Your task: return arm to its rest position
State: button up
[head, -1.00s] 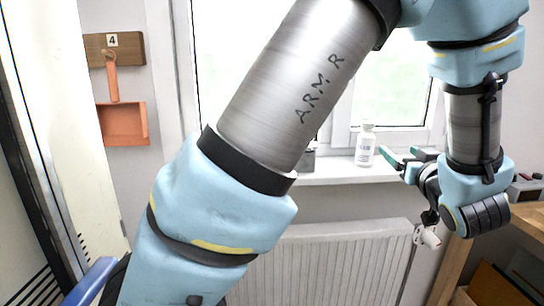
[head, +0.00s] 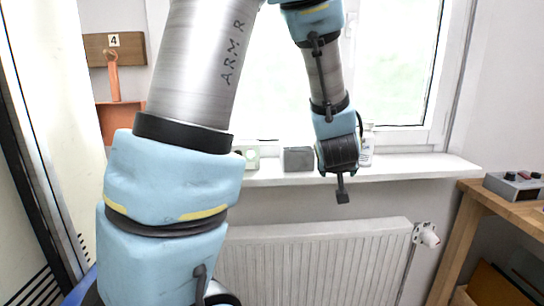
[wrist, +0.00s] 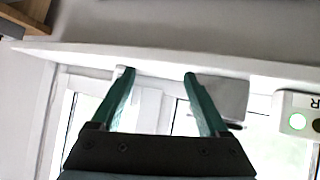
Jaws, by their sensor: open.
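My gripper (wrist: 158,78) is open, with two green fingers apart and nothing between them in the wrist view. In the head view my arm rises at the left and bends down in front of the window. There the fingers are hidden behind my wrist, which hangs before the windowsill (head: 420,166).
On the sill stand a grey box (head: 298,158), a pale device (head: 249,157) and a white bottle (head: 366,148), partly hidden by my wrist. A radiator (head: 310,262) is below. A wooden bench (head: 500,208) with a grey control box (head: 515,186) is at right.

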jog(key=s+a+f+g+y, duration=0.1)
jog(key=s+a+f+g, duration=0.1)
jog(key=a, duration=0.6)
jog(key=s+a+f+g+y, duration=0.1)
jog(key=s+a+f+g, duration=0.1)
jog(key=s+a+g, duration=0.2)
jog(key=s+a+f+g+y, duration=0.1)
jog(key=s+a+f+g, duration=0.1)
jog(key=s+a, duration=0.6)
jog(key=a, duration=0.3)
jog(key=shift+a+n+g, duration=0.4)
jog(key=shift+o, duration=0.4)
